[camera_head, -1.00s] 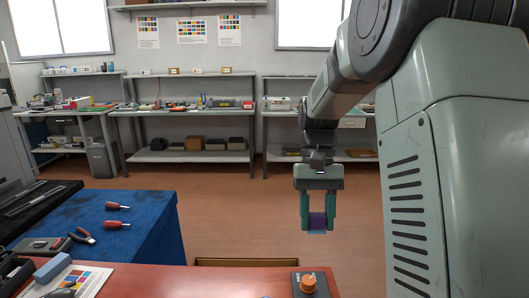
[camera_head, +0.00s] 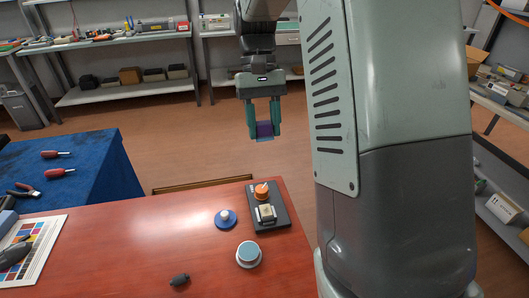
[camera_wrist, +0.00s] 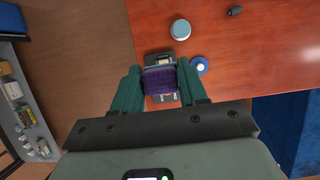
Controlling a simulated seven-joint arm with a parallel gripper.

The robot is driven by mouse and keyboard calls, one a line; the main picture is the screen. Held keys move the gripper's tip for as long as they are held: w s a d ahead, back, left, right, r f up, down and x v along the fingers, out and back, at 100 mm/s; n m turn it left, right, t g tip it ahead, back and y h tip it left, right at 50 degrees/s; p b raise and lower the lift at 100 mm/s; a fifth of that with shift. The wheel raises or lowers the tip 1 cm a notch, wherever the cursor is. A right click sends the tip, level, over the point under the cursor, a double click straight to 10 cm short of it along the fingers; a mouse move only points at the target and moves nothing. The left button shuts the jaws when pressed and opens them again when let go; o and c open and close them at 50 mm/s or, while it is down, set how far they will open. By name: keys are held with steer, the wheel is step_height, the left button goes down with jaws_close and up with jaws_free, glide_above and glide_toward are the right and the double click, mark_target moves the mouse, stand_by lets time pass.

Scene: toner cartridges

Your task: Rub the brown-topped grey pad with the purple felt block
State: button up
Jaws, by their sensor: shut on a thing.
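My gripper (camera_head: 264,128) is shut on the purple felt block (camera_head: 265,131), which has a lighter blue underside. It holds the block in the air, showing beyond the table's far edge in the head view. In the wrist view, the block (camera_wrist: 160,80) sits between my gripper's fingers (camera_wrist: 160,84) and partly covers the black box. A round grey pad (camera_head: 249,260) stands on the red-brown table, apart from the block. Its top looks pale blue, not brown; it also shows in the wrist view (camera_wrist: 181,30). I see no brown-topped pad.
The black box (camera_head: 282,217) with an orange knob (camera_head: 261,190) and a cream part (camera_head: 266,213) lies near the far edge. The table's (camera_head: 120,245) middle is largely clear.

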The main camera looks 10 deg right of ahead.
glide_above(267, 213)
step_height(267, 213, down, 19)
steer(key=shift+s+f, duration=0.2)
steer(key=shift+f, duration=1.95)
steer(key=shift+s+f, duration=0.15)
steer(key=shift+f, duration=1.95)
steer(key=shift+w+f, duration=0.2)
steer(key=shift+w, duration=0.1)
steer(key=shift+w+r, duration=0.15)
steer(key=shift+w, duration=0.7)
steer(key=shift+w+r, duration=0.15)
steer(key=shift+w, duration=0.65)
steer(key=s, duration=0.3)
steer(key=shift+s+f, duration=0.1)
steer(key=shift+f, duration=0.1)
steer(key=shift+s+r, duration=0.15)
steer(key=shift+r, duration=0.5)
steer(key=shift+s+r, duration=0.15)
steer(key=shift+r, duration=3)
steer(key=shift+f, duration=0.15)
